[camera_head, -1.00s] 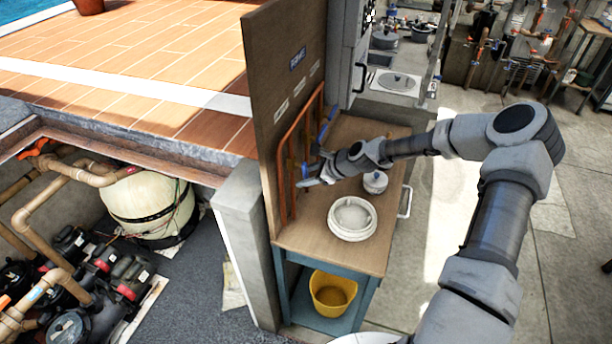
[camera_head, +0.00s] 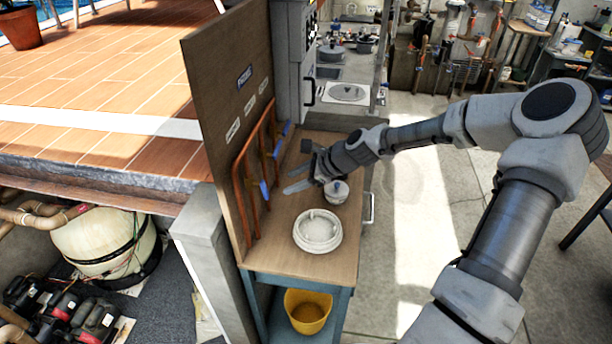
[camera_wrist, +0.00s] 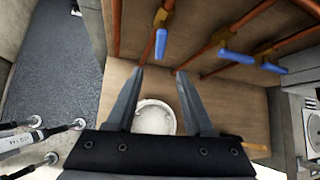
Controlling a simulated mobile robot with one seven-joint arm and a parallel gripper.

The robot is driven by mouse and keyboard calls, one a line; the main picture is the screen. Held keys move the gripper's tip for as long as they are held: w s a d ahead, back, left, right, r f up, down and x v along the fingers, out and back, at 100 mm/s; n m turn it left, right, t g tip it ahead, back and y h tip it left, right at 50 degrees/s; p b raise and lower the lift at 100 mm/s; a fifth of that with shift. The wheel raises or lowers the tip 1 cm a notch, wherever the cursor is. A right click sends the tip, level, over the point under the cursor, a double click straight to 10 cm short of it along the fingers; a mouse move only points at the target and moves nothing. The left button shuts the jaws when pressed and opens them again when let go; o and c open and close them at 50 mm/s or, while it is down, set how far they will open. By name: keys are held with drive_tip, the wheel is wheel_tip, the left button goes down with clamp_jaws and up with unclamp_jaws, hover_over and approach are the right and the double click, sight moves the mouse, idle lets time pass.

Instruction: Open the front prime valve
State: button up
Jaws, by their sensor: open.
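Copper pipes (camera_head: 238,185) with brass valves stand against a wooden board. Three blue valve handles show in the head view: the front handle (camera_head: 264,189), a middle one (camera_head: 277,152) and a rear one (camera_head: 285,128). In the wrist view the front handle (camera_wrist: 161,42) points toward my gripper, while the middle handle (camera_wrist: 236,57) and rear handle (camera_wrist: 273,67) lie more sideways. My gripper (camera_head: 288,181) is open and empty above the bench. In the wrist view the fingertips (camera_wrist: 160,72) straddle a line just below the front handle, apart from it.
A yellow bucket (camera_head: 308,310) is on the lower shelf. A concrete post (camera_head: 205,235) stands left of the bench.

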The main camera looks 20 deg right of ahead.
drive_tip(key=shift+v, duration=2.35)
